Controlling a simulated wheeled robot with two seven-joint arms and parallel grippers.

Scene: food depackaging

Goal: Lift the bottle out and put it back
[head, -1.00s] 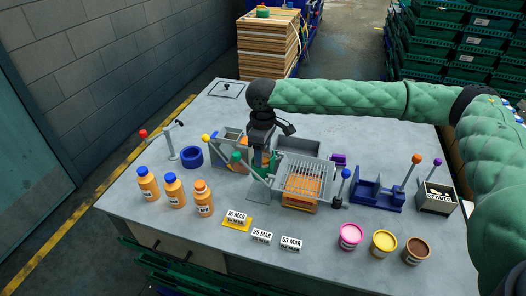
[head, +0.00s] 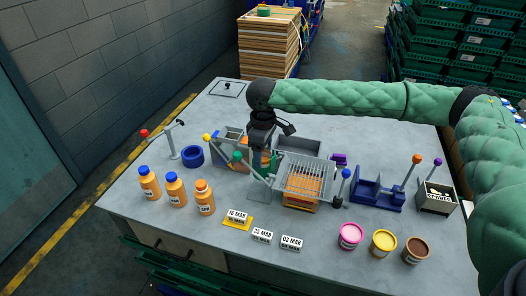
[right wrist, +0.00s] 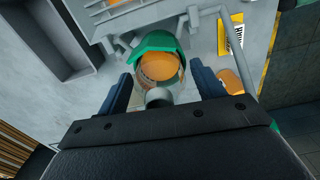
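In the right wrist view an orange bottle (right wrist: 160,68) with a grey cap (right wrist: 158,97) stands inside a green holder (right wrist: 157,43). My right gripper (right wrist: 162,90) is open, with one dark blue finger on each side of the bottle and a gap to each. In the head view my right gripper (head: 262,150) points down over the grey metal rig at the middle of the table; its fingertips and the bottle are mostly hidden there. My left gripper is not in view.
Several orange bottles (head: 174,191) stand at the front left of the table. Date blocks (head: 262,236) and coloured tubs (head: 383,243) line the front edge. A grey basket (head: 312,178) is right of the gripper, a blue stand (head: 377,197) further right.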

